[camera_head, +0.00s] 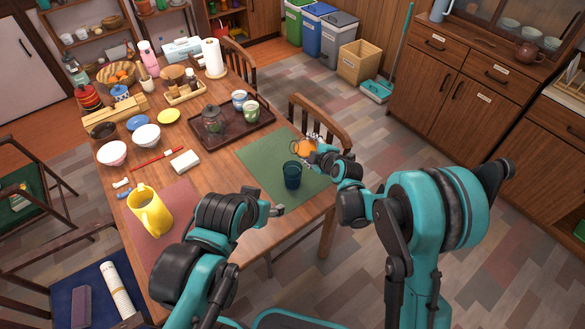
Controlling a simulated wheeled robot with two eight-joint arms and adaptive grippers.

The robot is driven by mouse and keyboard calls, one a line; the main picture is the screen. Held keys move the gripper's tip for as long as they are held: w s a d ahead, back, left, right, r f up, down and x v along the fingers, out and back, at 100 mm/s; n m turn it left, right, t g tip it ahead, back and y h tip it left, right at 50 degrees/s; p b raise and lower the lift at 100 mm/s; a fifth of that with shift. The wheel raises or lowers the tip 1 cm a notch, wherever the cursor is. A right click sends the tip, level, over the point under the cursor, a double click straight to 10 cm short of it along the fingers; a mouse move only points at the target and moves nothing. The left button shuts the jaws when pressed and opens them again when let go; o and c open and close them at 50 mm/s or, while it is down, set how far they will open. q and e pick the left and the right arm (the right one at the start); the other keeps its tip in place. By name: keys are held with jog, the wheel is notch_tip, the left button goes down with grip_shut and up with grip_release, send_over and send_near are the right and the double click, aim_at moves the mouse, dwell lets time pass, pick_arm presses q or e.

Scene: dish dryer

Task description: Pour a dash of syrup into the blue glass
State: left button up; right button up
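The blue glass (292,176) stands upright on the green placemat (258,163) near the table's right edge. A small amber-orange container (303,147), which looks like the syrup, is just behind and to the right of the glass. My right gripper (317,151) is at the right side of this container and appears closed on it; its fingers partly hide it. I cannot tell how far it is tilted, and no stream of syrup is visible. My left gripper (274,209) is in front of the glass, apart from it and empty; its finger gap is unclear.
Bowls, a white block (184,161) and red chopsticks lie left. A chair (318,122) stands behind the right gripper.

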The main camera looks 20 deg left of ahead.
jog(key=shift+f+n+t, duration=0.1)
jog(key=shift+n+t, duration=0.2)
dwell(1.2)
jog(key=shift+w+d+f+n+t+h+b, duration=0.1)
jog(key=shift+f+n+t+h+b, duration=0.4)
jog(key=shift+f+b, duration=0.35)
dwell(2.1)
